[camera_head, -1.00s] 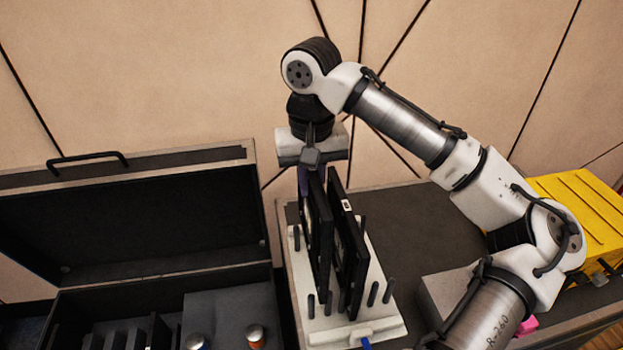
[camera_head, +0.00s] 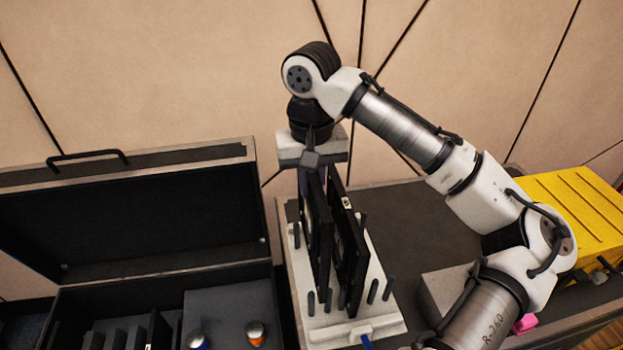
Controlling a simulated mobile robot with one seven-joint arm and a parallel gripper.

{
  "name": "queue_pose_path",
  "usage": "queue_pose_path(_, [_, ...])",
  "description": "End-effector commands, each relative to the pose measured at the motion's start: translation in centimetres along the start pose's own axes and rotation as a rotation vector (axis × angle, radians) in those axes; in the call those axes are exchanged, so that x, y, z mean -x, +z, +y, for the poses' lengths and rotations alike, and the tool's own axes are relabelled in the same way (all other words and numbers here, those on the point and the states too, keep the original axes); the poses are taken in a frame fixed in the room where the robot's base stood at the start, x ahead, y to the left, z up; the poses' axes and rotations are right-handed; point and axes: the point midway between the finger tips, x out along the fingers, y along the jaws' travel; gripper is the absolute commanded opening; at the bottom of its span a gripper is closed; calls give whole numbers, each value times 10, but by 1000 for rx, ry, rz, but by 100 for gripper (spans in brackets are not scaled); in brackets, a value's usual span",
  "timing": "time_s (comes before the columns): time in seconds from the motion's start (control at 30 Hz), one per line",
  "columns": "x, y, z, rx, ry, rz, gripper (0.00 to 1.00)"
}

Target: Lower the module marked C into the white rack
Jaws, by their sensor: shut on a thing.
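The white rack (camera_head: 383,315) stands on the dark table with rows of short black posts. Two thin black modules stand upright, side by side, between the posts. My gripper (camera_head: 311,170) is shut on the top edge of the left module (camera_head: 321,235). Its mark is not readable from here, so I cannot tell whether it is C. The right module (camera_head: 352,255) has a small white label near its top and stands free of my gripper. The lower edge of the held module is close to the rack base; I cannot tell whether it touches.
An open black case (camera_head: 140,225) lies at left, with slots and two small metal-topped knobs inside. A yellow ribbed box (camera_head: 585,210) is on the table at right. A grey box (camera_head: 445,290) and a pink item (camera_head: 525,323) sit near my arm. A wall stands behind.

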Motion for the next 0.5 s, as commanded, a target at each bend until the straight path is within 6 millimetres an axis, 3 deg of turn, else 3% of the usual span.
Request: queue_pose_path(0.5, [-27,0,0,1,0,0,0])
